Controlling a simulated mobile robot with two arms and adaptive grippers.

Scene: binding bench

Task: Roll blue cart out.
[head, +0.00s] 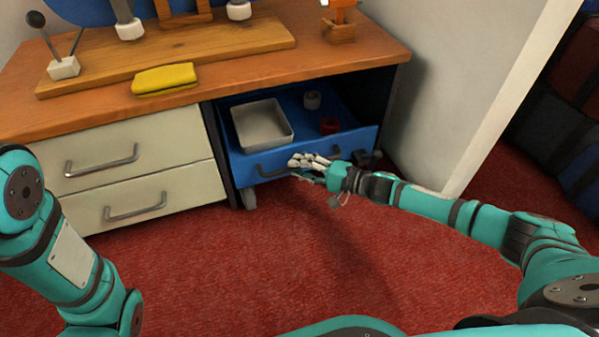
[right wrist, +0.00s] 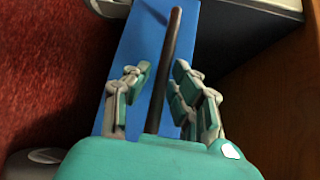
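The blue cart (head: 362,139) stands in the open bay under the bench, with its blue front panel facing me and a caster (head: 249,199) on the floor. Its dark bar handle (head: 268,172) runs across the front panel. My right gripper (head: 302,163) is at the handle. In the right wrist view, the handle (right wrist: 170,50) passes between the fingers of the right gripper (right wrist: 162,72), with gaps visible on both sides. The fingers are open and the blue panel lies behind them. My left arm shows at the left, but its gripper is out of view.
Cream drawers (head: 135,190) stand left of the bay, a pale wall panel (head: 485,110) to the right. The red carpet (head: 260,270) in front is clear.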

